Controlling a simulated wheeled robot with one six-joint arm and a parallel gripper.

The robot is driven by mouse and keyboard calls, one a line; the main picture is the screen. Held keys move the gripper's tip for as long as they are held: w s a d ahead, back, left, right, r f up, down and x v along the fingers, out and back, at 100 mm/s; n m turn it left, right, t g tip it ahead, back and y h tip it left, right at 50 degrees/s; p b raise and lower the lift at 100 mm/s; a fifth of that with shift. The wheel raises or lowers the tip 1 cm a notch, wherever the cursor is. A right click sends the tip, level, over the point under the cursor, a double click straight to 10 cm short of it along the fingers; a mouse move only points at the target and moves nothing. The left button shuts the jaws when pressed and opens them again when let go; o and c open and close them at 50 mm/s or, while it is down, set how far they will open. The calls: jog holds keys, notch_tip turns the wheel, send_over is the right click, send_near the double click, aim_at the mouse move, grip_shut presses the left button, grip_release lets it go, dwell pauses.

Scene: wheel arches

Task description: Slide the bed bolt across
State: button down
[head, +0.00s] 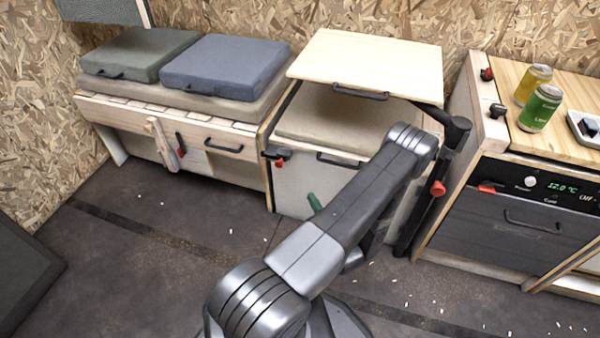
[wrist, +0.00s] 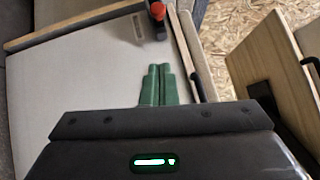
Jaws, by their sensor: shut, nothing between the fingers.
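A bolt with a red knob and black body (head: 279,158) sits at the upper left edge of the middle bench's pale front panel (head: 350,183). A red knob on a black body also shows at the top of the wrist view (wrist: 157,12), beyond my fingertips. My gripper (head: 314,203) has green fingers, which lie side by side, shut and empty. In the head view they are below and right of the bolt, apart from it, in front of the panel. The fingers (wrist: 158,84) point up toward the knob in the wrist view. My arm hides part of the panel's right side.
A raised wooden tabletop (head: 365,62) overhangs the middle bench. A dark post with a red knob (head: 438,188) stands at its right. The left bench holds a green cushion (head: 140,53) and a blue cushion (head: 225,66). A kitchen unit (head: 520,225) stands right. Dark floor is open at left.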

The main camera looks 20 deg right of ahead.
dwell(0.4)
jog(key=b, duration=0.2)
send_near(283, 161)
jog(key=w+d, duration=0.2)
jog(key=shift+w+a+r+b, duration=0.25)
jog(key=shift+w+a, duration=0.25)
jog(key=shift+a, duration=0.3)
jog(key=shift+w+a+r+b, duration=0.15)
jog(key=shift+w+a+r, duration=0.25)
jog(key=shift+a, duration=0.35)
jog(key=shift+f, duration=0.15)
